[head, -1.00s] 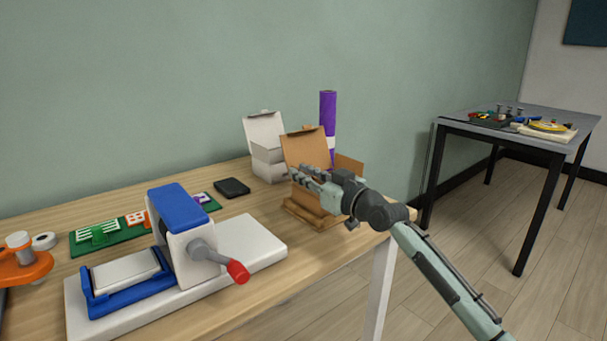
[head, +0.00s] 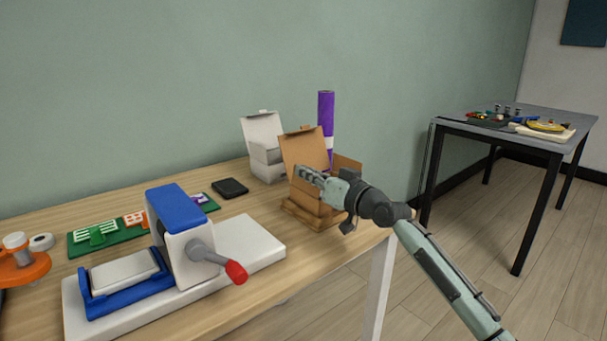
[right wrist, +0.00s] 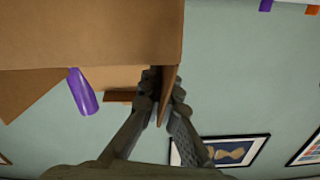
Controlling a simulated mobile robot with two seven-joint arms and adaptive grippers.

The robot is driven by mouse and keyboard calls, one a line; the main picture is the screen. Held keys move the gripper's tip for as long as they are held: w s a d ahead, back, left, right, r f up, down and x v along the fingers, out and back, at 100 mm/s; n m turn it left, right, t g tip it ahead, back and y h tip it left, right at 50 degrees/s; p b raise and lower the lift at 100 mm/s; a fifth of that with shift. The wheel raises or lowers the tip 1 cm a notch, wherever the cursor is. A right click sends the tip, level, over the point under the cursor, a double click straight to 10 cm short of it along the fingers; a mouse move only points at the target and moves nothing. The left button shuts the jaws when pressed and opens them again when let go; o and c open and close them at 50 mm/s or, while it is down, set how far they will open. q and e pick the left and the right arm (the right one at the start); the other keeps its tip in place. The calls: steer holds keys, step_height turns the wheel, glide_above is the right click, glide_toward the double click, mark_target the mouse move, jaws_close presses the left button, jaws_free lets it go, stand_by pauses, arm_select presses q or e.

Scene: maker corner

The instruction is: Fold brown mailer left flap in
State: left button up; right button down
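The brown mailer (head: 304,150) stands open near the right end of the wooden table, its lid raised at the back. Its right flap (head: 347,166) sticks out to the right. My right gripper (head: 309,176) is at the mailer's left front side and hides the left flap in the head view. In the right wrist view the left flap (right wrist: 172,68) shows nearly edge-on between the two fingers (right wrist: 164,92), which are closed on it. The mailer's brown cardboard (right wrist: 90,30) fills the upper left there. My left gripper is not in view.
A white box (head: 265,135) and a purple roll (head: 326,125) stand behind the mailer. A blue and white press (head: 180,230) with a red-tipped lever is at the left front. A black flat object (head: 230,187) lies between. A grey table (head: 470,125) stands at the right.

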steer(key=shift+w+d+f+m, duration=0.15)
steer(key=shift+w+d+m, duration=0.1)
steer(key=shift+m, duration=0.65)
steer(key=shift+w+d+f+m, duration=0.15)
steer(key=shift+d+m, duration=0.1)
steer(key=shift+m, duration=0.65)
steer(key=c, duration=2.3)
jaws_free()
steer(key=o, duration=0.5)
steer(key=shift+s+d, duration=0.1)
steer(key=v, duration=1.1)
steer(key=shift+s+d, duration=0.2)
steer(key=shift+s, duration=0.15)
